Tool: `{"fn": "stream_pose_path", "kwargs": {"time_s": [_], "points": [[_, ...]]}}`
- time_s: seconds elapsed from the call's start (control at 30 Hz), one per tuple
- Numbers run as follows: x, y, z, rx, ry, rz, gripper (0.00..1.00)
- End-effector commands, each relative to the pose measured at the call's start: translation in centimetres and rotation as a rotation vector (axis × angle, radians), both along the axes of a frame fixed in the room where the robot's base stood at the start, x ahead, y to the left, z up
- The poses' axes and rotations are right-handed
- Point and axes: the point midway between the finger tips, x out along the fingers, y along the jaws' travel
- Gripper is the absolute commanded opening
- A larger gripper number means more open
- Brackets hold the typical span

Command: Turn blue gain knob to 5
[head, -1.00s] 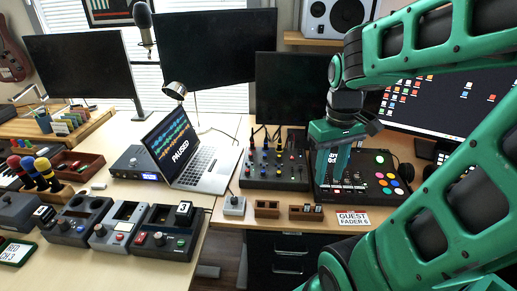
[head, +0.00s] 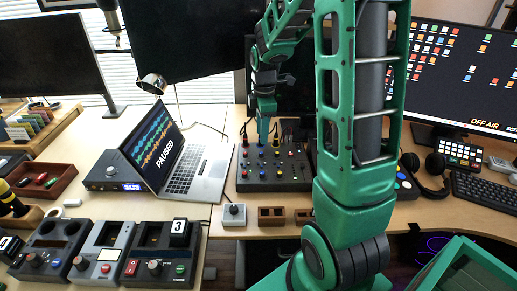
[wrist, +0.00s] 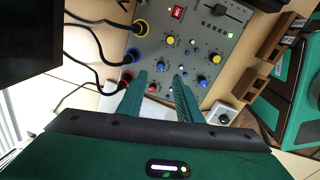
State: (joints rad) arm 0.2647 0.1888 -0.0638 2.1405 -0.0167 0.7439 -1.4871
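The mixer (head: 290,184) is a dark box with several coloured knobs on the desk, right of the laptop. In the wrist view its grey panel (wrist: 150,50) shows several blue and yellow knobs, a red switch and a fader. My gripper (head: 263,143) points down over the mixer's back left part. In the wrist view my gripper (wrist: 161,76) is open, its two fingers apart with nothing held. A blue knob (wrist: 160,67) lies just beyond the gap between the fingertips; another blue knob (wrist: 203,81) is to the right. Labels and knob settings are too small to read.
Black cables (wrist: 92,57) plug into the mixer's edge. The laptop (head: 185,160) reading PAUSED stands left of the mixer. A small box with a knob (head: 234,214) and a wooden holder (head: 271,216) sit in front. My arm hides the desk to the right.

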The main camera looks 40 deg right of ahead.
Motion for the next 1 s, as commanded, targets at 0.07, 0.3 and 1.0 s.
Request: {"fn": "stream_pose_path", "kwargs": {"time_s": [0.07,0.3,1.0], "points": [[0.0,0.1,-1.6,0.001,0.005,0.001,0.32],[0.3,0.3,-5.7,0.001,0.005,0.003,0.32],[0.5,0.3,-8.0,0.0,0.001,0.004,0.04]]}}
